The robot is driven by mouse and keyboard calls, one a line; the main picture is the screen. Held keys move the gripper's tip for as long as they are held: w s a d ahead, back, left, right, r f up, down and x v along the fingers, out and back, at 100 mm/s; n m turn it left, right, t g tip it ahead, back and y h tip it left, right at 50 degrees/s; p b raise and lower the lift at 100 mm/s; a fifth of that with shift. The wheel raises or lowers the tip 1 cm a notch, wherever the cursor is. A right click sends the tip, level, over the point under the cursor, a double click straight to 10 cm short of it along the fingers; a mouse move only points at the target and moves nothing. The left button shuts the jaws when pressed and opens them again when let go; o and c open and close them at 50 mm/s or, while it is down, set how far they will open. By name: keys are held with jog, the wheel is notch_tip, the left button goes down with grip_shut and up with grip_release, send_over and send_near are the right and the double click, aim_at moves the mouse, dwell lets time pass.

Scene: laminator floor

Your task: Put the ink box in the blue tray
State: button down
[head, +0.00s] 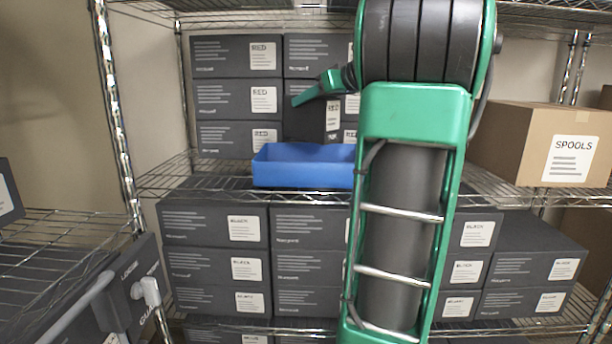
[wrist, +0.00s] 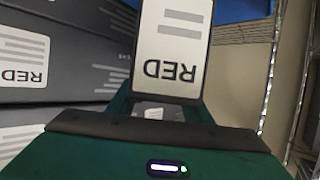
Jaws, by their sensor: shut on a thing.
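My gripper (head: 318,90) is shut on a dark ink box (head: 306,122) with a white RED label. In the head view the box hangs under the green finger, just above the blue tray (head: 290,172); I cannot tell whether it is over the tray or behind it. In the wrist view the labelled face of the ink box (wrist: 172,45) rises upside down from my gripper (wrist: 160,108). A strip of the blue tray (wrist: 240,10) shows behind it at the top right.
Stacked RED boxes (head: 222,98) stand behind the tray on the wire shelf, close to the held box. BLACK boxes (head: 212,268) fill the shelf below. A SPOOLS carton (head: 530,140) is at the right. A shelf post (head: 118,100) stands at the left.

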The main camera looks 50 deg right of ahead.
aim_at(333, 127)
jog(key=shift+s+f, duration=0.1)
jog(key=shift+f, duration=4.9)
jog(key=c, duration=0.9)
grip_release()
jog(key=shift+f, duration=0.1)
jog(key=v, duration=1.2)
jog(key=shift+d, duration=0.1)
